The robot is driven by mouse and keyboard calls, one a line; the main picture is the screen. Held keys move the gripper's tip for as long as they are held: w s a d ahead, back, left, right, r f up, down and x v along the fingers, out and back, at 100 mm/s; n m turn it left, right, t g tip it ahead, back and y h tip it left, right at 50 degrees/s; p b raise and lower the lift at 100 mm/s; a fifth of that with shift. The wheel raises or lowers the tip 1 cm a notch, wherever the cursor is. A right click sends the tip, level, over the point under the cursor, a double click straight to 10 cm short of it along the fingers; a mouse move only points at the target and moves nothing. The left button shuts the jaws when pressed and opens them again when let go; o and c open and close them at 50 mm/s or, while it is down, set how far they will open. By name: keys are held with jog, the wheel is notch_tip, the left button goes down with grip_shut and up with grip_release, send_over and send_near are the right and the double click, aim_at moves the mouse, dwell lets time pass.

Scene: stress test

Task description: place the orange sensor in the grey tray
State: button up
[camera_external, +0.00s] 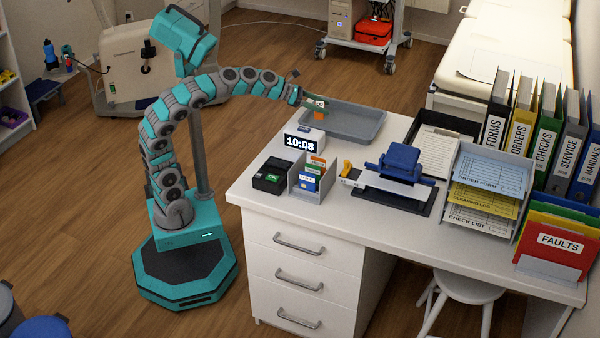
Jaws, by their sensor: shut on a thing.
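The orange sensor (319,115) is a small orange piece just below the end of my arm. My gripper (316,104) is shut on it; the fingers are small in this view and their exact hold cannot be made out. The grey tray (354,122) is a shallow rectangular tray on the back left part of the white desk. My gripper and the sensor are over the tray's left end. I cannot tell whether the sensor touches the tray floor or hangs above it. The rest of the visible tray looks empty.
In front of the tray stand a clock (304,141) reading 10:08, a black box (272,175) and a card holder (311,183). A blue-handled punch (400,163) and a clipboard (436,152) are to the right. Paper trays (486,190) and binders fill the desk's right side.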

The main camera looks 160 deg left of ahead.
jog(key=shift+s+d+f, duration=0.3)
jog(key=shift+s+d, duration=0.35)
jog(key=shift+d, duration=0.15)
jog(key=p, duration=0.2)
send_over(357, 126)
jog(key=shift+w+f, duration=0.15)
jog(key=shift+f, duration=0.65)
jog(key=shift+f+b, duration=0.95)
jog(key=shift+f, duration=0.85)
jog(key=shift+f, duration=0.2)
jog(key=o, duration=1.4)
jog(key=shift+r, duration=0.25)
jog(key=shift+s+d+r, duration=0.25)
jog(key=shift+d+r, duration=0.05)
jog(key=shift+d, duration=0.3)
jog(key=v, duration=1)
jog(key=shift+s+d, duration=0.1)
jog(key=shift+d, duration=0.2)
